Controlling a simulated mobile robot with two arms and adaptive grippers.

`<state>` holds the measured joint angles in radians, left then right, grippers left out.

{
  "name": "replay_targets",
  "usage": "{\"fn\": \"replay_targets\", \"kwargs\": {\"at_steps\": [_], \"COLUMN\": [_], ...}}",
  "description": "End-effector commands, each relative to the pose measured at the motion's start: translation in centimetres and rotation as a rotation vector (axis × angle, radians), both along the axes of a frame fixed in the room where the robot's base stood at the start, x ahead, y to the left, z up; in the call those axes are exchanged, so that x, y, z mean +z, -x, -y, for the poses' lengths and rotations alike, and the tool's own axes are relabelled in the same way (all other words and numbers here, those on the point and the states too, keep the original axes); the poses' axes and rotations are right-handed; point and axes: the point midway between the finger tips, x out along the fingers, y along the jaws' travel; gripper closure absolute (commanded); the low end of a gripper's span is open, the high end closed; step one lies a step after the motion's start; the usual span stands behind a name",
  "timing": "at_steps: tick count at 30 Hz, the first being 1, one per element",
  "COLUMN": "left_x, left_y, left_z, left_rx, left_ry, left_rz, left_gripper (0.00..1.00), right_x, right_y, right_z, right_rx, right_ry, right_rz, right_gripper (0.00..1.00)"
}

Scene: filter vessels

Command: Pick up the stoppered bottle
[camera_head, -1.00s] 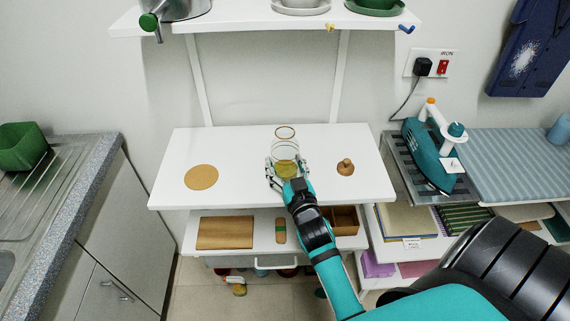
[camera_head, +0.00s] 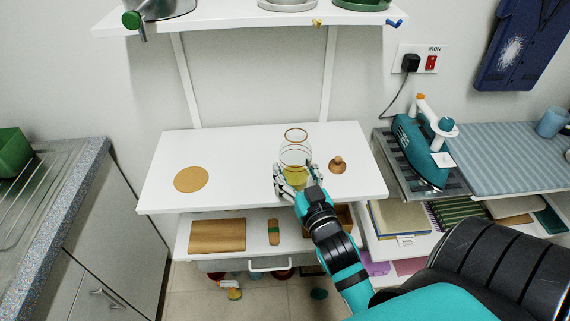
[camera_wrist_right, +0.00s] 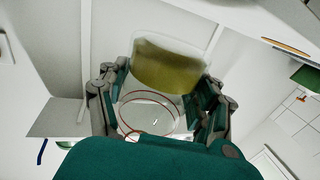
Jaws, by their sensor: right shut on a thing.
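My right gripper (camera_head: 292,180) is shut around a clear glass vessel (camera_head: 295,156) with yellow liquid low in it, over the middle of the white table. A thin copper-coloured ring (camera_head: 296,135) shows at the vessel's top. In the right wrist view the yellow liquid (camera_wrist_right: 168,68) and the ring (camera_wrist_right: 148,112) show between the fingers of my right gripper (camera_wrist_right: 160,95). I cannot make out a stopper in the vessel, nor its clearance above the table. A small brown knobbed piece (camera_head: 337,165) rests on the table to its right. My left gripper is out of view.
A flat tan disc (camera_head: 191,179) lies on the left of the white table (camera_head: 240,160). A lower shelf holds a wooden board (camera_head: 217,235). A teal iron (camera_head: 420,150) stands on the right, and a wall shelf (camera_head: 230,18) hangs above.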

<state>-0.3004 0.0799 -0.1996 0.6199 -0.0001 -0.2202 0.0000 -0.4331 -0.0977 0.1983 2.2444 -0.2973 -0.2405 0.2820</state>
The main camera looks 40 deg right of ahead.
Motion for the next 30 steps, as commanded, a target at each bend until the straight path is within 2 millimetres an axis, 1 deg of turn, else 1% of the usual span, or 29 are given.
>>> {"fn": "replay_targets", "kwargs": {"at_steps": [1,6,15,24,30], "left_x": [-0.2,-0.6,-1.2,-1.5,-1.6], "left_y": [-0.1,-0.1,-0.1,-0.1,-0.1], "left_z": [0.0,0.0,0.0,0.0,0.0], "left_rx": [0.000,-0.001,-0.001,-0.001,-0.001], "left_ry": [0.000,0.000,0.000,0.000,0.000], "left_rz": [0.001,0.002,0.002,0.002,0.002], "left_gripper": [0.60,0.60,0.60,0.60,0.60], "right_x": [0.1,0.3,0.7,0.9,1.0], "right_y": [0.8,3.0,6.0,7.7,8.2], "right_z": [0.0,0.1,0.1,0.1,0.1], "right_rx": [0.000,-0.001,-0.001,0.000,0.000], "right_ry": [0.002,0.002,0.002,0.001,0.001], "right_rz": [0.004,0.003,0.003,0.004,0.005], "right_gripper": [0.91,0.91,0.91,0.91,0.91]}}
